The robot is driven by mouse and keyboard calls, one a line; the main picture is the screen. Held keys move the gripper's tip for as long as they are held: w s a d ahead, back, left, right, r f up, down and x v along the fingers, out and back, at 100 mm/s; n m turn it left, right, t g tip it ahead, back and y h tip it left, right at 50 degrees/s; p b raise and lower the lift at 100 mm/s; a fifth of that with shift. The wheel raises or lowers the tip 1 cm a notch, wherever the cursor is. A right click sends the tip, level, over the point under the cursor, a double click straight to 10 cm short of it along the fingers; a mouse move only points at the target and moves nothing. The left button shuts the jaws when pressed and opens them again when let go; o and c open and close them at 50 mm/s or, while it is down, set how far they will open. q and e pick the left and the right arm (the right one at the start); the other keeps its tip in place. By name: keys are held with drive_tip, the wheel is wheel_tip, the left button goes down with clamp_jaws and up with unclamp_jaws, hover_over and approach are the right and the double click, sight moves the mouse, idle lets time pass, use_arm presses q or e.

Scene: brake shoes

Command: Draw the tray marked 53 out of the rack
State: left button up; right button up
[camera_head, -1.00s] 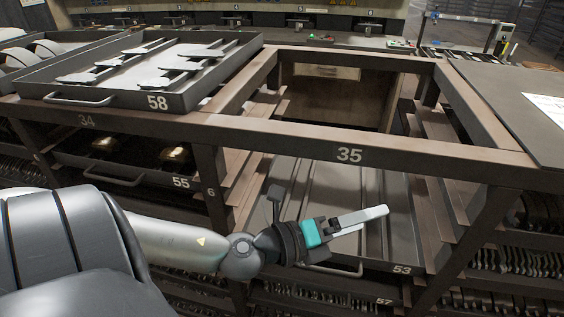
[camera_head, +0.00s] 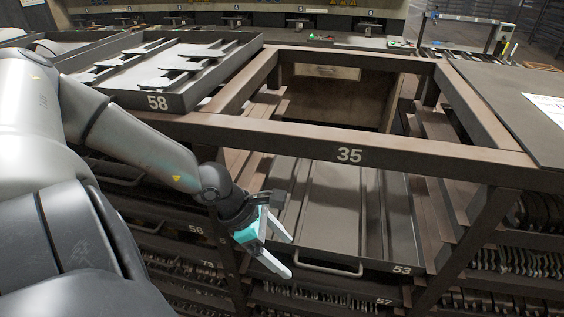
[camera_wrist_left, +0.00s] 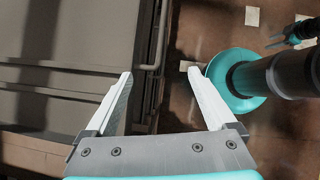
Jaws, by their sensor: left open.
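The tray marked 53 (camera_head: 336,215) sits in the rack's bay under the number 35. It is grey, with raised ribs along its floor. Its bar handle (camera_head: 326,269) is on the front, left of the number. My left gripper (camera_head: 290,258) is open and empty, just left of the handle. In the left wrist view the tray (camera_wrist_left: 75,100) fills the left side. Its handle (camera_wrist_left: 154,50) lies ahead of the open left fingertips (camera_wrist_left: 159,73), apart from them. What looks like my right gripper (camera_wrist_left: 285,38) shows small at the upper right there; its jaws are unclear.
The rack frame (camera_head: 400,156) crosses above tray 53, with an open top bay behind it. Tray 58 (camera_head: 125,97), holding several metal parts, rests on top at the left. Tray 57 (camera_head: 370,300) is below. A dark top panel (camera_head: 510,95) lies at the right.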

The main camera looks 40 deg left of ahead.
sight(352, 264)
use_arm(q)
drive_tip(key=shift+d, duration=0.1)
idle(0.3)
drive_tip(key=shift+w+d+b, duration=0.8)
drive_tip(key=shift+w+d, duration=0.25)
drive_tip(key=shift+d, duration=0.05)
drive_tip(key=shift+w+d+b, duration=0.3)
drive_tip(key=shift+w+d, duration=1.1)
drive_tip(key=w+d+f, duration=0.1)
drive_tip(key=w+d, duration=0.2)
drive_tip(key=w+d+f, duration=0.1)
drive_tip(key=d, duration=0.1)
drive_tip(key=shift+w+f+b, duration=0.25)
drive_tip(key=shift+f+b, duration=0.1)
drive_tip(key=shift+b, duration=0.05)
drive_tip(key=shift+w+d+f, duration=0.25)
drive_tip(key=shift+f, duration=0.35)
drive_tip(key=shift+d+f, duration=0.1)
drive_tip(key=shift+f, duration=0.05)
use_arm(e)
drive_tip(key=w+f, duration=0.1)
drive_tip(key=w+d+f, duration=0.1)
drive_tip(key=f, duration=0.1)
drive_tip(key=shift+d, duration=0.1)
use_arm(q)
drive_tip(key=shift+c, duration=0.2)
